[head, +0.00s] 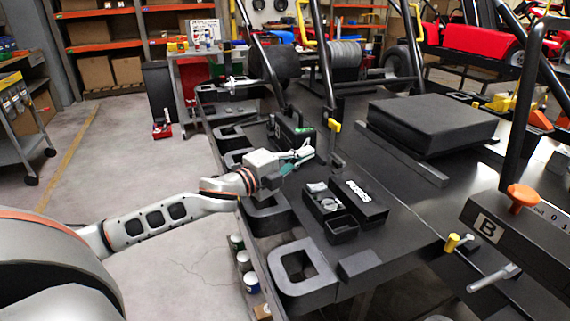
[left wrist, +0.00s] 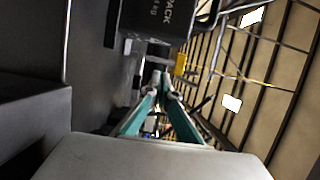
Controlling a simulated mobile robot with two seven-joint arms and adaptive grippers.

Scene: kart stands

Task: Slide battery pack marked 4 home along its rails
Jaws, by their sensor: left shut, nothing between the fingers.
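A black pack with a handle (head: 289,132) stands upright on the dark kart deck, just beyond my left gripper; it is likely the battery pack, but I cannot read a 4 on it. In the left wrist view, a dark block with "PACK" lettering (left wrist: 150,14) shows at the top, cut off by the frame. My left gripper (head: 306,151) has teal fingers, shut and empty, close to the near side of the pack. Its fingers also show in the left wrist view (left wrist: 160,82). I cannot tell whether they touch the pack. The rails cannot be made out clearly. My right gripper is out of view.
A large flat black box (head: 432,122) sits farther right. A yellow-topped lever (head: 334,126) stands right of the pack.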

